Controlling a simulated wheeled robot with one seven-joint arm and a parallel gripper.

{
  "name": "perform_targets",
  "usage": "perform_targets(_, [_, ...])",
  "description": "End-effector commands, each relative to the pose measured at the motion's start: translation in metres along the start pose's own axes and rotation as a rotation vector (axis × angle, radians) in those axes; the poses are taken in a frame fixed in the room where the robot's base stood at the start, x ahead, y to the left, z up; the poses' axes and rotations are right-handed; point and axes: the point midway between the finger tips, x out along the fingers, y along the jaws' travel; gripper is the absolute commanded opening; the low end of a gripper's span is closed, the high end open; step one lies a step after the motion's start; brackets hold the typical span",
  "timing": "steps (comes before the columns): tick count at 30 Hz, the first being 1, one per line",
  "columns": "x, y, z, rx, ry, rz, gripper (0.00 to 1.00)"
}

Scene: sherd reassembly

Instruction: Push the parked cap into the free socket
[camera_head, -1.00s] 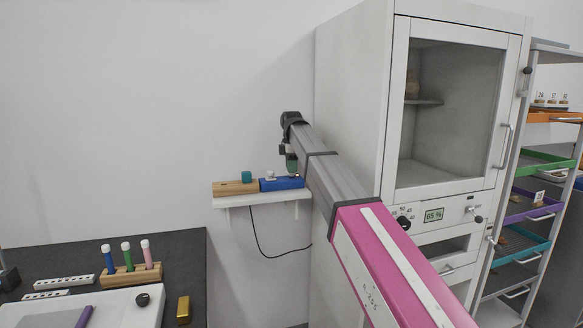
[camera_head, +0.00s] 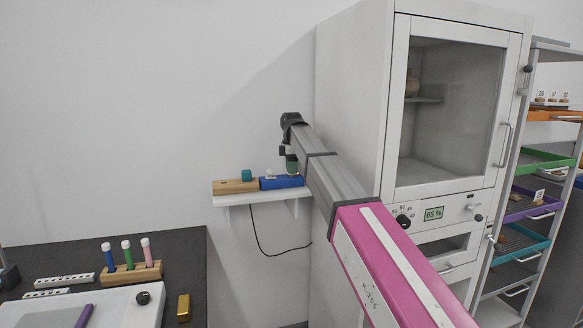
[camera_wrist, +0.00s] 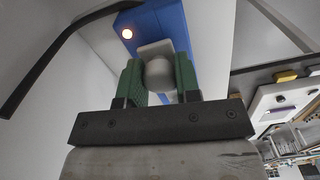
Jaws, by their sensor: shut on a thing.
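My gripper (camera_head: 291,165) is over the right part of a blue block (camera_head: 284,183) on a small wall shelf. In the wrist view its green fingers (camera_wrist: 158,80) are shut on a pale grey rounded piece (camera_wrist: 159,72). A pale flat part (camera_wrist: 155,48) shows just behind that piece, against the blue block (camera_wrist: 165,22). In the head view a whitish cap (camera_head: 270,172) stands on the blue block, left of the gripper. A teal cap (camera_head: 246,174) stands on the wooden block (camera_head: 228,188) to the left. I cannot make out a free socket; the contact under the fingers is hidden.
The white shelf (camera_head: 250,201) is narrow, and a black cable hangs below it. A tall white cabinet (camera_head: 350,120) stands close on the right. A lit lamp (camera_wrist: 127,34) is on the blue block. A dark table with tubes (camera_head: 130,272) is at lower left.

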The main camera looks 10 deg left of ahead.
Motion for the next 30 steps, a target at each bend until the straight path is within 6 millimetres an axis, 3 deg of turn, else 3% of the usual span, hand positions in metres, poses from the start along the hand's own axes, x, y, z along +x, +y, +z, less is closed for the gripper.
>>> perform_targets(25, [0.0082, -0.0001, 0.0000, 0.000, 0.000, 0.000, 0.08])
perform_targets(26, [0.0082, -0.0001, 0.0000, 0.000, 0.000, 0.000, 0.37])
perform_targets(27, [0.0082, -0.0001, 0.0000, 0.000, 0.000, 0.000, 0.50])
perform_targets(28, [0.0082, -0.0001, 0.0000, 0.000, 0.000, 0.000, 0.60])
perform_targets(30, [0.0081, -0.0001, 0.0000, 0.000, 0.000, 0.000, 0.60])
